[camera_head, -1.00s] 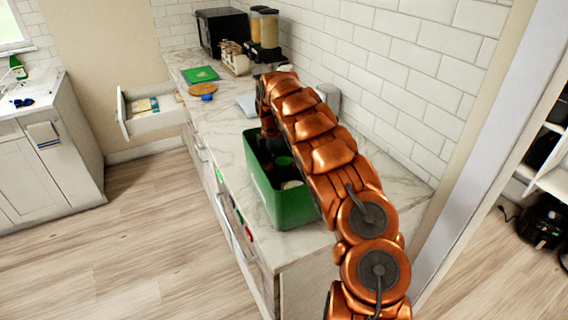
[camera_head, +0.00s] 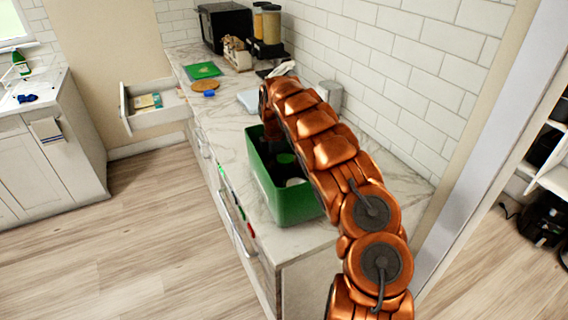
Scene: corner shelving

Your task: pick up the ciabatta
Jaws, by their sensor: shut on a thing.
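My copper-coloured arm arches over the counter and its end dips down at the far rim of a green bin (camera_head: 290,208). My gripper (camera_head: 272,132) shows only as a dark shape there, partly behind the arm and the bin. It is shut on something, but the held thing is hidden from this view. I cannot make out a ciabatta for certain. Inside the bin are a green round item (camera_head: 286,159) and a pale item (camera_head: 294,182). A flat brown round item (camera_head: 205,86) lies farther back on the counter.
The marble counter (camera_head: 228,118) also holds a green board (camera_head: 203,70), a blue item (camera_head: 209,94), a black appliance (camera_head: 224,27) and dispensers (camera_head: 267,27). A grey canister (camera_head: 330,95) stands by the tiled wall. A drawer (camera_head: 150,112) hangs open at the left.

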